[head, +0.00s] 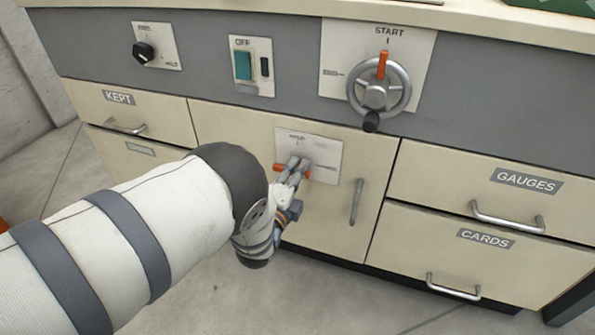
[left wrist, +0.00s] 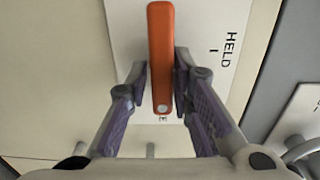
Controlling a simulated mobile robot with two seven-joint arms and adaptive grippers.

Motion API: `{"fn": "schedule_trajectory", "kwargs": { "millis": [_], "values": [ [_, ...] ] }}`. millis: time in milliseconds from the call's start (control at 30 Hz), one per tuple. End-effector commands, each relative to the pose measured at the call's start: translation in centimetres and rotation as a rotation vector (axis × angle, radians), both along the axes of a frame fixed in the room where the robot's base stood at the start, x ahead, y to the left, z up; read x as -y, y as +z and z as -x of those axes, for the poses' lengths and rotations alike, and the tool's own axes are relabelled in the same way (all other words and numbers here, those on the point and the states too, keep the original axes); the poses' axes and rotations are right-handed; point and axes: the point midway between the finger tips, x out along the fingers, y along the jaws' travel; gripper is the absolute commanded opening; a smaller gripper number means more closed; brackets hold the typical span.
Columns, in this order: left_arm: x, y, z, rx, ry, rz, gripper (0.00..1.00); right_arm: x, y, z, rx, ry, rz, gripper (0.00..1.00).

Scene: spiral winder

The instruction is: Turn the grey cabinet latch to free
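The latch is an orange lever (head: 280,168) on a white plate (head: 325,151) on the cream cabinet door, below a grey panel. The lever also shows in the left wrist view (left wrist: 160,45). It lies across, roughly at right angles to the "HELD" mark, with one end by a mostly covered label of which an "E" shows. My left gripper (head: 297,167) is at the plate. In the left wrist view its fingers (left wrist: 161,82) are drawn close on both sides of the lever; contact looks likely. My right gripper is not seen.
A handwheel (head: 375,96) marked "START" sticks out above right. A door handle (head: 357,202) is right of the plate. A knob (head: 144,52) and a teal switch (head: 243,65) are upper left. Drawers flank the door; the floor in front is clear.

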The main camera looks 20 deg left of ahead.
Motion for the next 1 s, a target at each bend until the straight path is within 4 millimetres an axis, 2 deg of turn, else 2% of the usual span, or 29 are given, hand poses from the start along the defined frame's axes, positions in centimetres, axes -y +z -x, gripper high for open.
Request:
{"fn": "schedule_trajectory", "kwargs": {
  "millis": [367,467,700,800,1000],
  "values": [
    [0.0,0.1,0.3,0.002,0.000,0.000,0.35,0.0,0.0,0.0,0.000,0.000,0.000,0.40],
    [-0.1,0.0,1.8,-0.002,0.001,-0.001,0.35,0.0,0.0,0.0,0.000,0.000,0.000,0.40],
    [-0.3,0.0,8.4,-0.003,0.001,-0.001,0.35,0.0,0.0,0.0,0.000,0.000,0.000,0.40],
    [-0.4,0.0,10.4,-0.002,0.001,-0.001,0.35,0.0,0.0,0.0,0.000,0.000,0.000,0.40],
    [-0.5,0.1,12.0,0.001,0.001,0.000,0.35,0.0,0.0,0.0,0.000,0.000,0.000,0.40]
  ]
}}
